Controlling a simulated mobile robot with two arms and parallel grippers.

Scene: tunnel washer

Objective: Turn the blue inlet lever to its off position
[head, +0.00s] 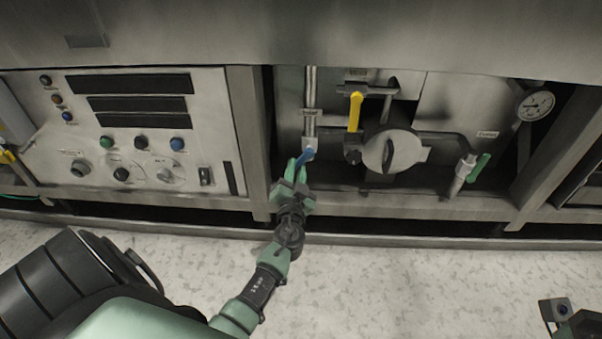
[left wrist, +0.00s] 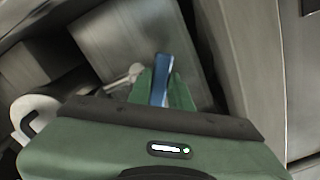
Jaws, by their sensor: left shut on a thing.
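The blue inlet lever (head: 306,156) sits on the valve at the bottom of a vertical pipe, under a small label reading "Inlet", in the head view. It slants down and to the left from the valve. My left gripper (head: 298,170) is shut on the lever, with green fingers on either side of it. In the left wrist view the blue lever (left wrist: 160,80) stands between the two green fingertips (left wrist: 160,90). The fingers hide part of the lever. Of my right arm, only a part shows at the lower right of the head view; its fingers are not seen.
A yellow lever (head: 355,111) hangs to the right of the inlet pipe. A green lever (head: 478,167) is farther right, below a round gauge (head: 535,104). A control panel (head: 210,100) with knobs and buttons is at the left. Metal posts frame the valve recess.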

